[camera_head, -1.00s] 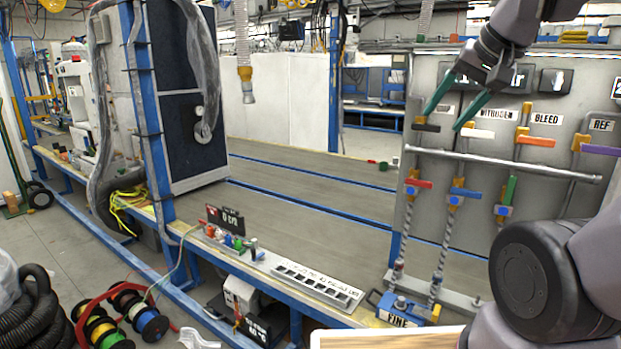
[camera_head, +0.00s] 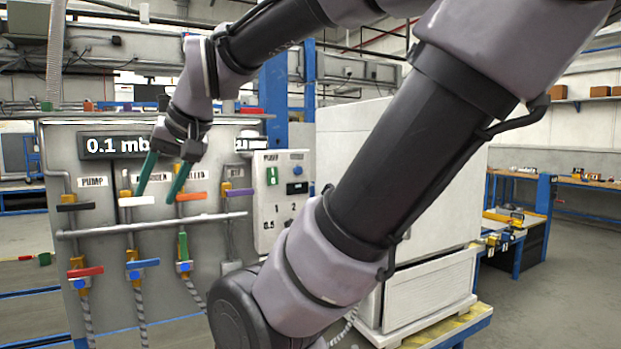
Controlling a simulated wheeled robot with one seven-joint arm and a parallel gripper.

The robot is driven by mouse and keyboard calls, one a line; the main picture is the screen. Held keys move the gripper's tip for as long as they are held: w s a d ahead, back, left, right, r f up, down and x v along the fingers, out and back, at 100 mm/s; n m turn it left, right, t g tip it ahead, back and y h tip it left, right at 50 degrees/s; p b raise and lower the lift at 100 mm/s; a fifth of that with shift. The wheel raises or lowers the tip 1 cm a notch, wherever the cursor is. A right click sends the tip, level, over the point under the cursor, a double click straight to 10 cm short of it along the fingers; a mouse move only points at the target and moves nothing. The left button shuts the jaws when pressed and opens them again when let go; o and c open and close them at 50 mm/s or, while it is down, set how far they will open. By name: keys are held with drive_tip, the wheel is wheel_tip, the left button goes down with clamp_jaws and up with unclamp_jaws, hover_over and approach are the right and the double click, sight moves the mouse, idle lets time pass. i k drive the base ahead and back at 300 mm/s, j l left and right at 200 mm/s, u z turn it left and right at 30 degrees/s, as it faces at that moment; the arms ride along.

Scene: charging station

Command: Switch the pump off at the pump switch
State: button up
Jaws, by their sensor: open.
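A pale switch box (camera_head: 282,200) stands at the right end of the grey valve panel. Its small label looks like "PUMP", and a green switch (camera_head: 272,176) sits below it at the upper left. A blue button and a small dark display are beside the switch. My gripper (camera_head: 155,197) is open, its two green fingers pointing down in front of the panel, left of the switch box. My arm hides the lower right side of the box. I cannot tell how far the fingertips are from the panel.
Levers stand close to my fingers: black (camera_head: 75,206), white (camera_head: 136,201) and orange (camera_head: 191,196), with a horizontal pipe (camera_head: 150,226) below. A large pale cabinet (camera_head: 345,135) stands to the right.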

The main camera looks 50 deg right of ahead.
sight(273, 173)
drive_tip(key=j+z, duration=0.1)
drive_tip(key=z, duration=1.2)
